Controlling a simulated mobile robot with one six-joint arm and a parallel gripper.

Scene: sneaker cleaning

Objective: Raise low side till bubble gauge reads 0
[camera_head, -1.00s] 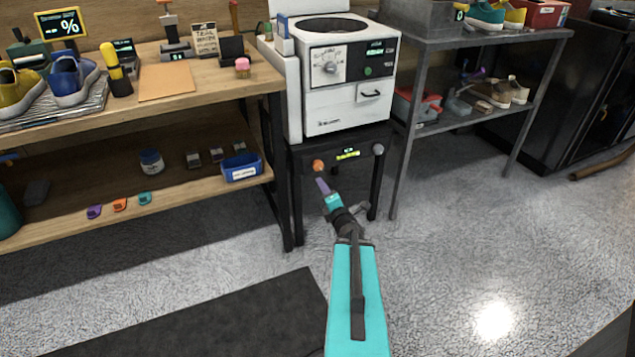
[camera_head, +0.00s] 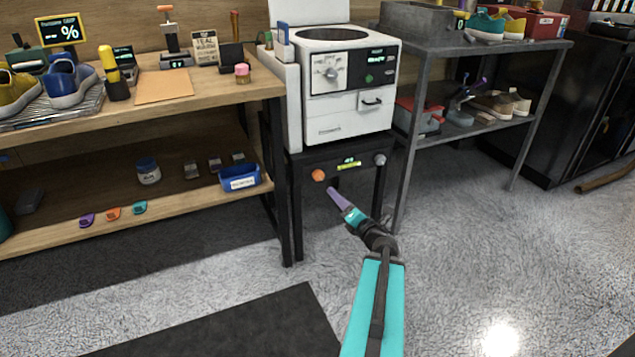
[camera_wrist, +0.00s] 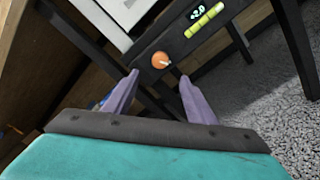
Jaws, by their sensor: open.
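The white machine (camera_head: 350,95) sits on a black stand (camera_head: 310,215). The stand's front rail carries an orange knob (camera_head: 318,175) at left, a yellow-green bubble gauge (camera_head: 348,164) with a small display in the middle, and a grey knob (camera_head: 380,160) at right. In the wrist view the orange knob (camera_wrist: 160,60) lies beyond the fingertips, and the bubble gauge (camera_wrist: 204,20) is above right. My gripper (camera_wrist: 156,72) is open and empty, its purple fingers spread and pointing toward the orange knob, apart from it.
A wooden bench (camera_head: 200,100) with shoes and tools stands left of the stand; its lower shelf holds a blue bin (camera_head: 240,184). A grey metal rack (camera_head: 470,45) stands close on the right. The floor in front is clear, with a dark mat (camera_head: 230,325).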

